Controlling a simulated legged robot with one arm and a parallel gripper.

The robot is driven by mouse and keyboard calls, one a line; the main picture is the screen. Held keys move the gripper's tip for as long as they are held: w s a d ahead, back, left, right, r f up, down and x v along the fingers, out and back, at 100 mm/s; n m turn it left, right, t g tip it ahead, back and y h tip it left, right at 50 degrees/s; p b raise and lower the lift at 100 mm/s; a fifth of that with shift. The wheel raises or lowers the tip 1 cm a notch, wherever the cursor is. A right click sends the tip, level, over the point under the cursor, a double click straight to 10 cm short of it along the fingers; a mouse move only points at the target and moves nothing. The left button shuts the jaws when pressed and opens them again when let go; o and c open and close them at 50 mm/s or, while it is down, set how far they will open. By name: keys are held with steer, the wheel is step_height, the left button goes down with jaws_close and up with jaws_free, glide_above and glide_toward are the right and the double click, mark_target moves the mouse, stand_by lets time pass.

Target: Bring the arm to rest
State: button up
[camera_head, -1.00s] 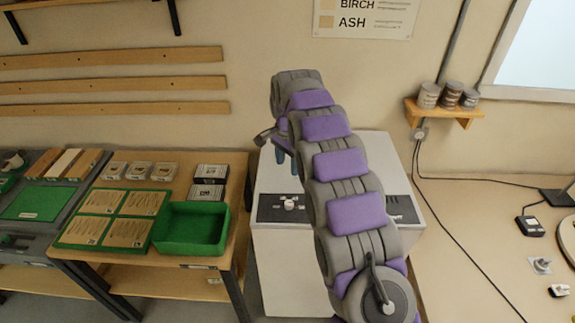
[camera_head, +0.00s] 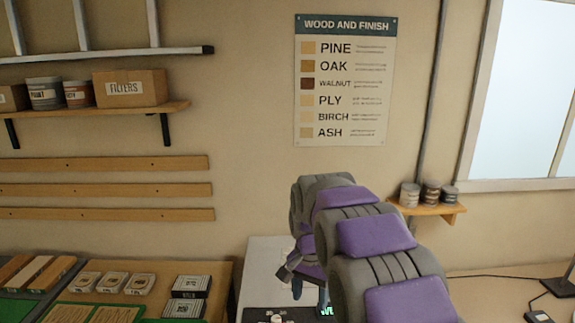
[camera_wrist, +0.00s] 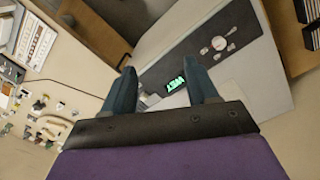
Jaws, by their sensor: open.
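My gripper (camera_wrist: 165,88) is open, its two dark blue fingers apart with nothing between them in the wrist view. It hangs above the dark panel (camera_wrist: 190,57) on top of the white cabinet. A small display with green characters (camera_wrist: 175,84) and a round white knob (camera_wrist: 219,43) show on that panel. In the head view my purple and grey arm covers much of the white cabinet (camera_head: 262,262), and the fingers (camera_head: 310,293) show only partly below its far end.
A wooden table (camera_head: 222,272) with small boxes (camera_head: 190,286) stands left of the cabinet. A wall shelf with cans (camera_head: 430,209) is to the right of the arm. A high shelf with a filters box (camera_head: 130,88) is at the left.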

steer(key=s+d+f+n+b, duration=0.1)
steer(key=s+d+f+n, duration=0.1)
steer(key=s, duration=1)
steer(key=s+d+f+n+b, duration=0.2)
steer(key=s+d+f, duration=0.1)
steer(key=s, duration=0.9)
steer(key=s+d+f+n+g+b, duration=0.1)
steer(key=s+d+f+n+b, duration=0.1)
steer(key=s, duration=1)
steer(key=shift+s+d+f, duration=0.4)
steer(key=shift+d+f, duration=0.1)
steer(key=shift+d, duration=0.35)
